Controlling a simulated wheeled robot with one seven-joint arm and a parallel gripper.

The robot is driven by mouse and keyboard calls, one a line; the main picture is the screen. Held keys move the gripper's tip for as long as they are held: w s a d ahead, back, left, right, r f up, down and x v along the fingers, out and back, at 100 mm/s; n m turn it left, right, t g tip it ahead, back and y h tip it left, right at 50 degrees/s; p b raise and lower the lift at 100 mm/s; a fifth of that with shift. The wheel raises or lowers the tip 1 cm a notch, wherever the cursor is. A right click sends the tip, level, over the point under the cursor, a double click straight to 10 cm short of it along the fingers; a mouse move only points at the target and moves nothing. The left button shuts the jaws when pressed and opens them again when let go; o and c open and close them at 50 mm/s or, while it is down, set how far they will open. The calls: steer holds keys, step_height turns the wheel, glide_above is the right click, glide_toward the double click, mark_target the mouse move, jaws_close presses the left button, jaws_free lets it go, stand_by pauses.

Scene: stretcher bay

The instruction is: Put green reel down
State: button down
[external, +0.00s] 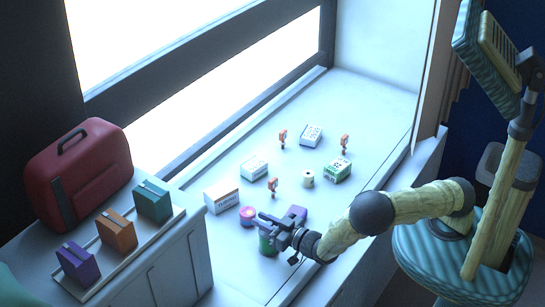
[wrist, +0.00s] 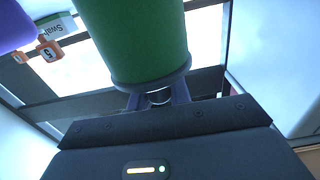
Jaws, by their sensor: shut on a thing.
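The green reel (external: 267,244) is in my gripper (external: 271,227) over the near part of the white window ledge (external: 235,255). In the external view the gripper covers its upper part. In the wrist view the green reel (wrist: 137,38) fills the top middle, with the fingers of my gripper (wrist: 158,97) shut at its end. I cannot tell whether the reel touches the ledge.
A pink reel (external: 247,216) and a purple thing (external: 298,214) are close to my gripper. Farther back are a cream reel (external: 308,179), white boxes (external: 222,196), a green-and-white box (external: 338,170) and orange tags (external: 273,186). A red case (external: 78,172) stands left.

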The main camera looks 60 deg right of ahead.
steer(key=c, duration=1.3)
jaws_free()
steer(key=shift+r, duration=0.15)
steer(key=s+b, duration=0.2)
steer(key=s, duration=1)
